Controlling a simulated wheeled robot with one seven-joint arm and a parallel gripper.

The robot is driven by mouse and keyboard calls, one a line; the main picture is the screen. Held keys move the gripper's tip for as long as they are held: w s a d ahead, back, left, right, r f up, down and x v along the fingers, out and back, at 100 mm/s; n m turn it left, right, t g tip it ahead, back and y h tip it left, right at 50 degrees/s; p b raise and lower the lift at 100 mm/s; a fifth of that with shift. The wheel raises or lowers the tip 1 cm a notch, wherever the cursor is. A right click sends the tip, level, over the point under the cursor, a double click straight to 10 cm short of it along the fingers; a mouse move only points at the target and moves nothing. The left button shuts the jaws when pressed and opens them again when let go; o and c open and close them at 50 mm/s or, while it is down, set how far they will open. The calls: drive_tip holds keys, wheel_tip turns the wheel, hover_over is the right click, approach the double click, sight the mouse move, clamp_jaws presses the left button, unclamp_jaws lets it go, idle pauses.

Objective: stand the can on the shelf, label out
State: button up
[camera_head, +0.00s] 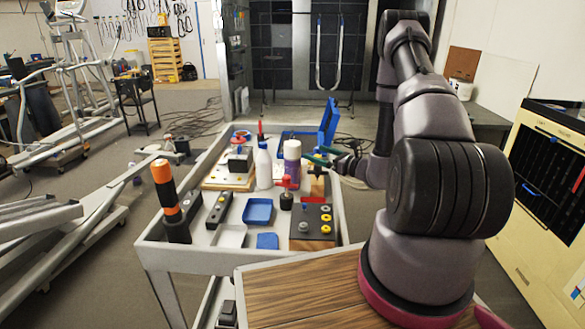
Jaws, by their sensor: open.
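A white and purple can-like cylinder (292,166) stands upright among the items on the cart. I cannot read a label on it or tell which way one faces. My gripper (321,155) is just right of the cylinder, pointing left, with its green fingers apart. Nothing shows between them, and I cannot tell whether they touch the cylinder. My arm hides the area right of the gripper. No shelf for the can is clearly recognisable.
A wooden top (300,290) is in front. Exercise machines stand left.

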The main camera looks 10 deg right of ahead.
sight(299, 147)
drive_tip(key=x, duration=1)
drive_tip(key=shift+w+a+f, duration=0.1)
drive_tip(key=shift+w+f, duration=0.05)
drive_tip(key=shift+w, duration=0.15)
clamp_jaws()
